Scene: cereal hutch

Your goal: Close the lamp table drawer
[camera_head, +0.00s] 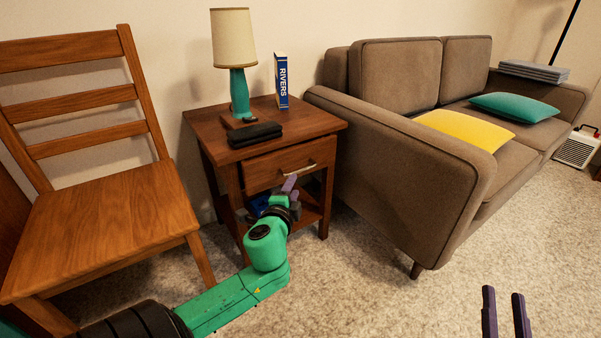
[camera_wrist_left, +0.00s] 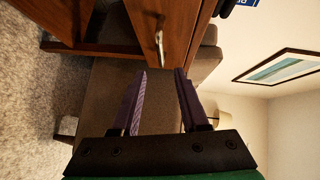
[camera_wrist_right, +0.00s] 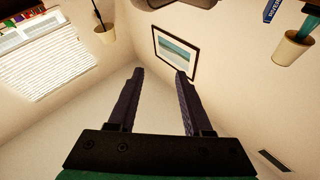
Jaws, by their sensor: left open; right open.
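The lamp table (camera_head: 310,120) is dark brown wood and stands between a chair and a sofa. Its drawer (camera_head: 262,172) has a pale metal handle (camera_head: 298,169); how far the drawer stands out is hard to tell. In the left wrist view, the drawer front (camera_wrist_left: 178,38) and handle (camera_wrist_left: 159,40) lie just beyond the fingertips. My left gripper (camera_head: 290,186) is open and empty in front of the drawer, close to the handle; contact cannot be made out. My right gripper (camera_head: 504,293) is open and empty, low at the right, well away from the table.
A lamp (camera_head: 239,90), a blue book (camera_head: 281,80) and dark folded items (camera_head: 254,134) are on the tabletop. A wooden chair (camera_head: 110,215) stands left of the table. The brown sofa (camera_head: 400,190) is close on its right. Carpet (camera_head: 360,300) in front is clear.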

